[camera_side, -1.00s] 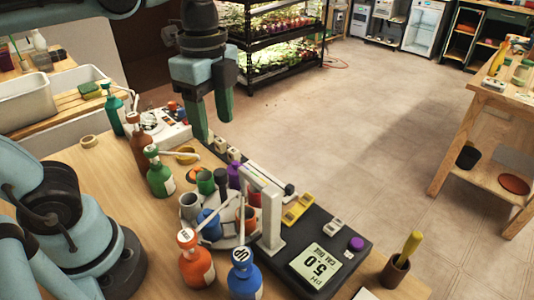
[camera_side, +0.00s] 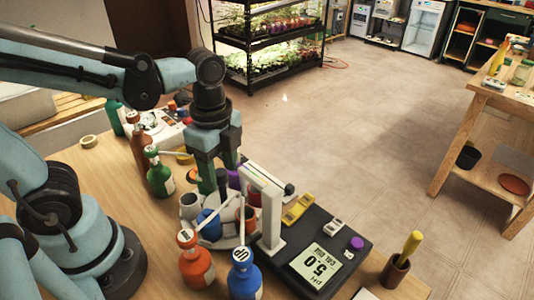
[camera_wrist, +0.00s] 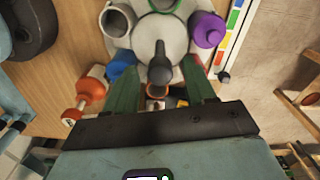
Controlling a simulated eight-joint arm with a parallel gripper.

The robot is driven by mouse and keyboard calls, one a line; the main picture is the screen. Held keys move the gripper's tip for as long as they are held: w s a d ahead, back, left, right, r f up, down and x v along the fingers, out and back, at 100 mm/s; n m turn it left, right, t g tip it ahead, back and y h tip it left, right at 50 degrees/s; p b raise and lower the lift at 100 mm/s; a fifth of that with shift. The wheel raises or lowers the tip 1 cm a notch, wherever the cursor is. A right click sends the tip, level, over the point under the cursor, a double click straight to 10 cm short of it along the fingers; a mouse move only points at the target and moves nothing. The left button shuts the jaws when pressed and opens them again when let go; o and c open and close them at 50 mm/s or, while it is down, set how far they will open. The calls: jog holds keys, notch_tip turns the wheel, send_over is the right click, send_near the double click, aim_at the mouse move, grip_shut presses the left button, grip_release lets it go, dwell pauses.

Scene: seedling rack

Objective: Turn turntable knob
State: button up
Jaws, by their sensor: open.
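The turntable is a pale grey round plate (camera_side: 228,241) with several cups around its rim. Its knob is a dark upright post at the centre, seen in the wrist view (camera_wrist: 160,62); in the side view my gripper partly hides it. My gripper (camera_side: 217,186) points down over the turntable with its green fingers apart. In the wrist view the fingers (camera_wrist: 158,72) stand on either side of the knob, with gaps visible. A purple cup (camera_wrist: 208,29), a blue cup (camera_wrist: 122,64) and a grey cup (camera_wrist: 116,20) stand around the knob.
Orange (camera_side: 195,266) and blue (camera_side: 242,277) pump bottles stand in front.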

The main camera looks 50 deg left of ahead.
jog(key=shift+f, duration=0.15)
grip_shut()
dwell(0.4)
